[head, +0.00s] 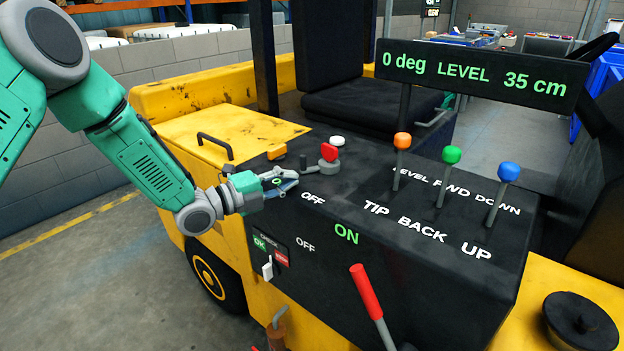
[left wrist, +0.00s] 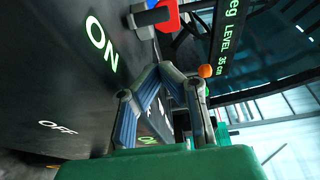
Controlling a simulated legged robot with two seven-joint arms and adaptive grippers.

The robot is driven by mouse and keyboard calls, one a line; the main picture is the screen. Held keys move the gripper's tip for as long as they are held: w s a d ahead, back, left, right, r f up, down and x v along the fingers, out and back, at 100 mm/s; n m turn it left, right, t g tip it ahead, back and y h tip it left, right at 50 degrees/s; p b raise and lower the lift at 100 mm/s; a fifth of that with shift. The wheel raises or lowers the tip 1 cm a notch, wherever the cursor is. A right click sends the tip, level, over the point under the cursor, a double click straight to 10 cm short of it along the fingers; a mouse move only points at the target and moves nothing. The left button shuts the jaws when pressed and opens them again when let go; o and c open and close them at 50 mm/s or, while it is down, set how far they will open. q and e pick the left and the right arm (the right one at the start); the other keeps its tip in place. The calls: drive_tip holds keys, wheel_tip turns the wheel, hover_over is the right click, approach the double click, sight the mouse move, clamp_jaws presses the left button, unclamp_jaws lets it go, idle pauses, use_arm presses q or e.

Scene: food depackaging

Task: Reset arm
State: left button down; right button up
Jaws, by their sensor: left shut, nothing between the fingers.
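My left gripper (head: 294,179) reaches in from the left over the black control panel (head: 290,225) of a yellow vehicle. Its fingers are shut and empty, near the upper OFF label. It also shows in the left wrist view (left wrist: 168,72), above the green wrist body. A red knob (head: 329,153) on a grey base stands just beyond the fingertips. I cannot tell from these views whether the fingers touch it. In the left wrist view a red part (left wrist: 167,18) shows beyond the fingers. My right gripper is not in view.
Three levers with orange (head: 402,140), green (head: 452,155) and blue (head: 509,172) knobs stand at the right. A display (head: 478,78) reads 0 deg, LEVEL, 35 cm. A red-handled lever (head: 366,291) rises at the front. A white toggle (head: 267,268) is on the panel's front face.

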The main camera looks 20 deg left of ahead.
sight(291, 205)
use_arm(q)
drive_tip(key=s+a, duration=0.3)
drive_tip(key=a, duration=0.3)
drive_tip(key=d+f+n, duration=0.2)
drive_tip(key=s+d+f+n+g+y, duration=0.1)
drive_tip(key=d+f, duration=0.1)
drive_tip(key=f, duration=0.1)
drive_tip(key=shift+s+d+f+n+y, duration=0.2)
drive_tip(key=shift+d+n+y, duration=0.1)
drive_tip(key=shift+d+n, duration=0.1)
drive_tip(key=s+d+f+n+g+y, duration=0.1)
drive_tip(key=s+f+n+g+y, duration=0.45)
drive_tip(key=s+f+n, duration=0.95)
drive_tip(key=s+a+f+n+g+y, duration=0.1)
drive_tip(key=s+f+n+g+y, duration=0.1)
drive_tip(key=s, duration=0.8)
drive_tip(key=s+a+f+n+g+y, duration=0.1)
drive_tip(key=s+f+n+g, duration=0.3)
drive_tip(key=s, duration=0.7)
drive_tip(key=shift+s+a+f+g+y, duration=0.3)
drive_tip(key=shift+f+g+y, duration=0.2)
drive_tip(key=shift+f, duration=0.45)
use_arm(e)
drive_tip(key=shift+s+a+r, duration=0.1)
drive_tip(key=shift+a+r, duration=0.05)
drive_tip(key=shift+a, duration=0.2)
